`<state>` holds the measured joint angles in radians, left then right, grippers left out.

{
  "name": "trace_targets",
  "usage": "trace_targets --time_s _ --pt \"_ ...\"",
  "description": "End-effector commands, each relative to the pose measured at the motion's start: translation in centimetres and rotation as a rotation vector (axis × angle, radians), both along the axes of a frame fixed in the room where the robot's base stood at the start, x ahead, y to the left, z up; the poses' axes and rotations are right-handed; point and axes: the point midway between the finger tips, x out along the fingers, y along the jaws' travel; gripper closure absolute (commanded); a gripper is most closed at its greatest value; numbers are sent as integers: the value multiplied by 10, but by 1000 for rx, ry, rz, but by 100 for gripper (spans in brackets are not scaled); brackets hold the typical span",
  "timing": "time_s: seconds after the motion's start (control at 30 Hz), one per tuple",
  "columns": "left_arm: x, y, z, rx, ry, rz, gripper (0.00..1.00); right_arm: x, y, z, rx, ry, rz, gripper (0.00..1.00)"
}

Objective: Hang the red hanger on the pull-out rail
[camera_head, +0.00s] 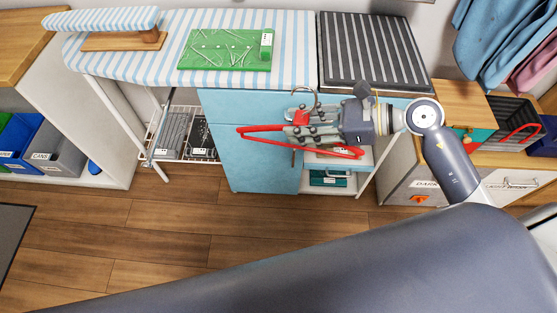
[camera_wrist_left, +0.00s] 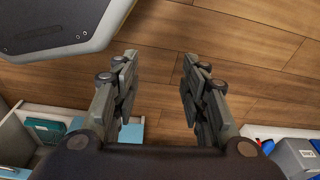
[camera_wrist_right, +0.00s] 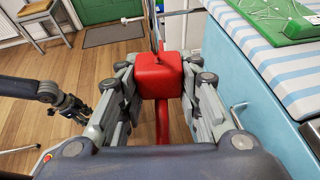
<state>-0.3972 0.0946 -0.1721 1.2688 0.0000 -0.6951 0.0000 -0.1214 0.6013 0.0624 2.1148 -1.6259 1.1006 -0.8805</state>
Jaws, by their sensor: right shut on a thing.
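The red hanger (camera_head: 265,139) is held in the air in front of the light-blue cabinet, its grey metal hook upward. My right gripper (camera_head: 303,128) is shut on it. In the right wrist view the hanger's red block (camera_wrist_right: 158,75) sits between the fingers, its hook rising above. My left gripper (camera_wrist_left: 158,92) is open and empty over the wooden floor; it is not seen in the head view. I cannot pick out the pull-out rail for sure; a thin metal bar (camera_wrist_right: 180,12) crosses behind the hook in the right wrist view.
A striped ironing surface (camera_head: 150,65) bears a green tray (camera_head: 222,48) with thin pieces on it. The blue cabinet (camera_head: 240,150) stands below, beside a wire rack (camera_head: 205,155). A dark ribbed mat (camera_head: 370,45) lies right of the striped surface. Open floor lies in front.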

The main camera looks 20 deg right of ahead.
Motion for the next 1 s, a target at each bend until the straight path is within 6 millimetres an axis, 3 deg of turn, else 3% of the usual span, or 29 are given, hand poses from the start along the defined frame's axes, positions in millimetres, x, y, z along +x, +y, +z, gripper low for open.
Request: trace_targets --time_s 0.03,0.3,0.6,0.8,1.0 --pt "14 -3 -10 -2 -16 2 60 6 3 -26 -1 -3 15 93" --pt "60 -8 23 -8 -64 12 60 29 17 -94 -1 -1 90 93" --pt "70 -8 77 -11 -118 21 60 54 24 -164 0 -1 147 93" --pt "61 -6 106 -11 -137 25 60 64 24 -190 1 0 166 93" --pt "56 -5 120 -11 -143 26 60 67 24 -195 2 -1 171 93"
